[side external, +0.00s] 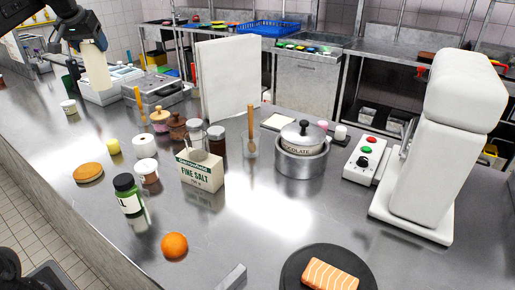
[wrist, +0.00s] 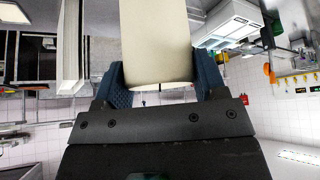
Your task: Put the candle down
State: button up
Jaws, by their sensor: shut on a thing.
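The candle (side external: 95,68) is a cream cylinder held upright in the air at the upper left of the side view, above the far left part of the steel counter. My gripper (side external: 84,40) is shut on it from above. In the wrist view the candle (wrist: 157,45) fills the space between the dark blue fingers of my gripper (wrist: 157,82), with its wick end towards the palm. The candle's lower end is cut off in the wrist view.
A white scale (side external: 105,88) stands close to the candle, and a small white jar (side external: 68,106) is in front of it. Jars, a salt box (side external: 200,170), a pot (side external: 302,158) and an orange (side external: 174,245) stand further right.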

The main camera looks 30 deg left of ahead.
jog(key=w+d+m+t+h, duration=0.1)
jog(key=w+d+m+h, duration=0.2)
jog(key=d, duration=1)
jog(key=w+d+m+h, duration=0.1)
jog(key=w+d+m, duration=0.3)
jog(key=d, duration=0.9)
jog(key=s+d+m+g+h, duration=0.1)
jog(key=s+d+m+h, duration=0.2)
jog(key=d, duration=0.7)
jog(key=s+d+m+h, duration=0.1)
jog(key=s+d+m, duration=0.35)
jog(key=d, duration=0.55)
notch_tip(320, 180, down, 11)
jog(key=w+d+f, duration=0.1)
jog(key=d+f, duration=1)
jog(key=shift+w+d+f, duration=0.15)
jog(key=shift+w+d, duration=0.15)
jog(key=shift+w, duration=0.1)
jog(key=shift+m, duration=0.25)
